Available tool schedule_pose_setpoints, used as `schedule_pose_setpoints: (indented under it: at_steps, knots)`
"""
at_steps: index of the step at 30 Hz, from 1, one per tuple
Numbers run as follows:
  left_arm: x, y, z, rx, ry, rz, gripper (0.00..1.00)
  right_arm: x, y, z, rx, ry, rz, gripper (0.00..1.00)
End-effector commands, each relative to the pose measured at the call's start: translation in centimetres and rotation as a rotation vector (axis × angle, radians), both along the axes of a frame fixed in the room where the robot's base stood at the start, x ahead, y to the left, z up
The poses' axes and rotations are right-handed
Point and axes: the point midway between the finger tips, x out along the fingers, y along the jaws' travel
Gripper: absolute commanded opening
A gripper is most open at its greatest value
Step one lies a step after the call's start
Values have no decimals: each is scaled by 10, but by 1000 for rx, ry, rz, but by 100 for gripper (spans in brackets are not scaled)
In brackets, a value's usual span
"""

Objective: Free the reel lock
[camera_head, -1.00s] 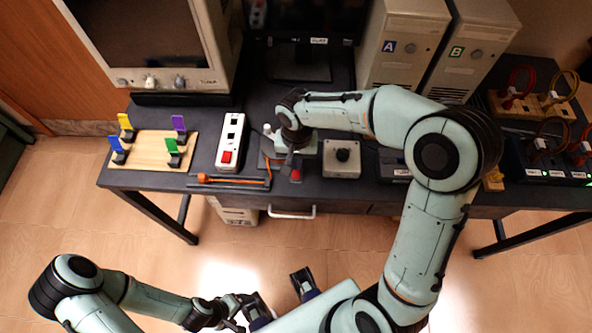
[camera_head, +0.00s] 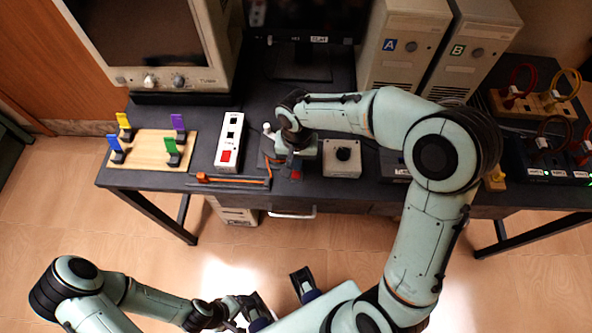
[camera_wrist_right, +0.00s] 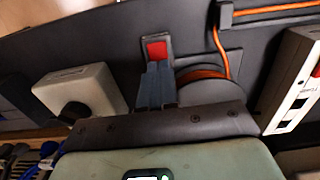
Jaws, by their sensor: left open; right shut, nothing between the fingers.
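A small red pad (camera_wrist_right: 157,50) sits in a dark upright-rectangular plate in the right wrist view; it also shows in the head view (camera_head: 296,174), just below my right gripper. My right gripper (camera_wrist_right: 157,70) is shut and empty, its fingertips at the pad's lower edge; I cannot tell whether they touch it. A round grey reel (camera_wrist_right: 212,90) lies beside it, partly hidden by my gripper, with an orange cable (camera_wrist_right: 222,55) running from it. My left gripper (camera_head: 240,308) is open, low in the head view, far from the desk things.
A white box with a red switch (camera_head: 229,143) stands left of the reel. A grey box with a black knob (camera_head: 342,157) is close on the right. A board with coloured clips (camera_head: 152,150) lies at left. Computer towers (camera_head: 402,47) and monitors stand behind.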

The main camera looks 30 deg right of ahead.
Motion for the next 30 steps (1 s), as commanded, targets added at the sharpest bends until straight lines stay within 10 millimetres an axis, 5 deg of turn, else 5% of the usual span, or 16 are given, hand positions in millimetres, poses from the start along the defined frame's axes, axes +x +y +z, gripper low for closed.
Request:
schedule_pose_setpoints:
  at_steps: [19,30]
  knots:
    - [-2,0,-5,0,2,0,85,0,0,-7,0,0,0,0]
    - [5,0,14,0,-6,0,85,1,0,20,0,-2,1,0]
